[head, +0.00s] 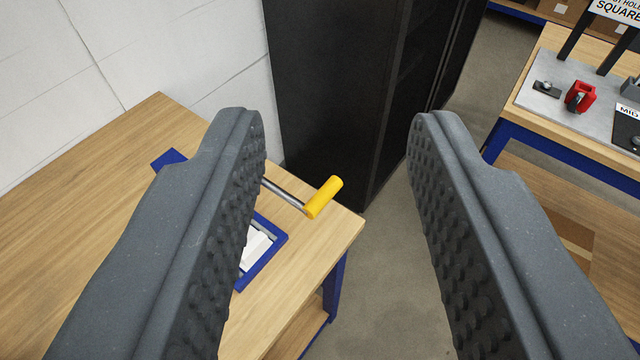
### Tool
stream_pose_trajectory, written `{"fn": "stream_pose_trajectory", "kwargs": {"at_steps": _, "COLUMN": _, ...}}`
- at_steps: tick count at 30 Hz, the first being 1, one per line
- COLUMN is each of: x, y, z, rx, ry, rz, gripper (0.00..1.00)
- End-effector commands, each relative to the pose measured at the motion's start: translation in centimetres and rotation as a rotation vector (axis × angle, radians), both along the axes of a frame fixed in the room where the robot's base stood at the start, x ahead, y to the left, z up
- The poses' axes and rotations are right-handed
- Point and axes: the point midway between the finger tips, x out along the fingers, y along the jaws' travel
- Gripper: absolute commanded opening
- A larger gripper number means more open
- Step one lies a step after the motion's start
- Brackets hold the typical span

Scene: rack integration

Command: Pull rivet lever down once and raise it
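The rivet lever shows as a metal rod (283,194) with a yellow grip (324,197) at its end. It reaches out to the right over the corner of a wooden table, near the middle of the head view. The lever's other end is hidden behind my gripper's left finger. My gripper (335,130) is open, with its two dark studded fingers wide apart. The yellow grip appears between the fingers in the picture, closer to the left one, and nothing is held. It looks farther away than the fingertips; I cannot tell the exact gap.
The wooden table (100,165) carries a blue-framed tray (262,265) with white pieces, partly hidden. A black cabinet (325,90) stands behind. A second bench (530,120) at right holds a grey plate (560,105) with a red part (580,97). Floor shows between the benches.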

Motion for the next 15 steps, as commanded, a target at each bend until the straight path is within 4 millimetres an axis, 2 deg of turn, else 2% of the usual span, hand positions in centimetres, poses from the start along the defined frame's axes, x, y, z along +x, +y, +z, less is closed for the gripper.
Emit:
{"fn": "stream_pose_trajectory", "kwargs": {"at_steps": 3, "x": 0.0, "y": 0.0, "z": 0.0, "rx": 0.000, "ry": 0.000, "rz": 0.000, "gripper": 0.36}}
{"fn": "stream_pose_trajectory", "kwargs": {"at_steps": 5, "x": 0.0, "y": 0.0, "z": 0.0, "rx": 0.001, "ry": 0.000, "rz": 0.001, "gripper": 0.45}}
{"fn": "stream_pose_trajectory", "kwargs": {"at_steps": 8, "x": 0.7, "y": 0.8, "z": -0.2, "rx": 0.021, "ry": -0.011, "rz": 0.019, "gripper": 0.45}}
{"fn": "stream_pose_trajectory", "kwargs": {"at_steps": 11, "x": 2.4, "y": 2.7, "z": -1.0, "rx": 0.081, "ry": -0.041, "rz": 0.067, "gripper": 0.45}}
{"fn": "stream_pose_trajectory", "kwargs": {"at_steps": 15, "x": 6.3, "y": 7.3, "z": -2.4, "rx": 0.255, "ry": -0.122, "rz": 0.147, "gripper": 0.45}}
